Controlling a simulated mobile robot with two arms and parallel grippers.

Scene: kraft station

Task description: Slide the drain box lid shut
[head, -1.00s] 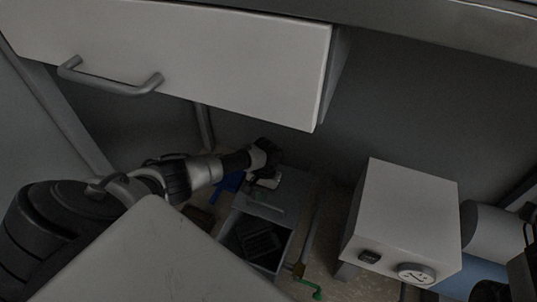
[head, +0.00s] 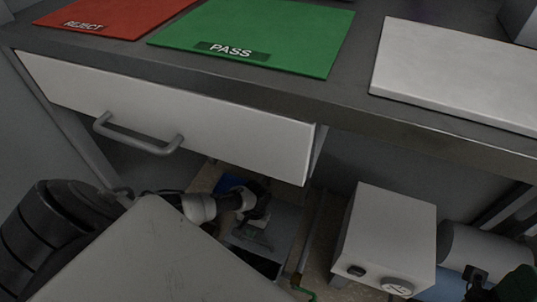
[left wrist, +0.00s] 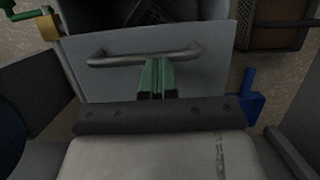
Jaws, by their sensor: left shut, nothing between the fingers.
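The drain box (head: 281,268) stands on the floor under the workbench, in the lower middle of the head view. Its grey lid (head: 286,222) covers the far part. A dark opening shows on the near side, partly hidden by my own body. In the left wrist view the lid (left wrist: 209,80) carries a grey bar handle (left wrist: 145,56). My left gripper (left wrist: 157,72) is shut and empty, its green fingertips at the handle; whether they touch it I cannot tell. The left gripper also shows over the lid in the head view (head: 251,235). A dark and green part at lower right may be my right gripper (head: 515,285).
A white drawer front (head: 190,120) and the workbench overhang the box. A white unit with a gauge (head: 388,235) stands to its right. A green valve handle (head: 305,293) is beside the box. A blue object (left wrist: 248,102) and a brown crate (left wrist: 272,38) lie close by.

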